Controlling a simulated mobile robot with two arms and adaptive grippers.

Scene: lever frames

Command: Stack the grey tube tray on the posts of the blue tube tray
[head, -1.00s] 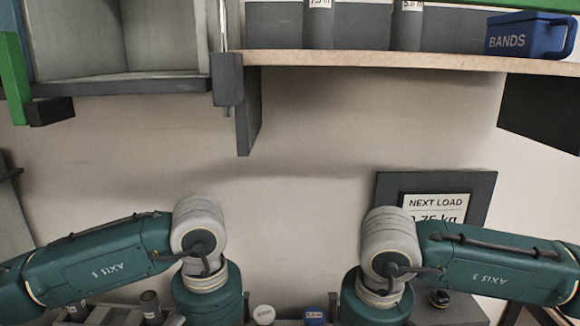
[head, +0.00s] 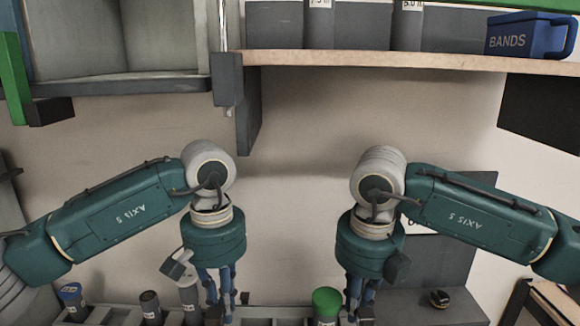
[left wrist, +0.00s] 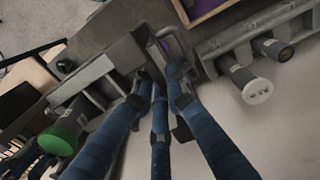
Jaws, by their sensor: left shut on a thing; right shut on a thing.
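The grey tube tray (head: 286,311) spans between my grippers at the bottom of the head view, with a green-capped tube (head: 326,305) in it. My left gripper (head: 224,308) is shut on its left end; its fingers also show in the left wrist view (left wrist: 160,80), closed at a grey end piece. The green cap shows there too (left wrist: 62,136). My right gripper (head: 356,305) is shut on the tray's right end. The frame cuts off the tray's underside. I cannot make out the blue tube tray or its posts.
A shelf (head: 380,62) with a blue BANDS bin (head: 528,36) overhangs. A bracket (head: 248,110) hangs beneath it.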

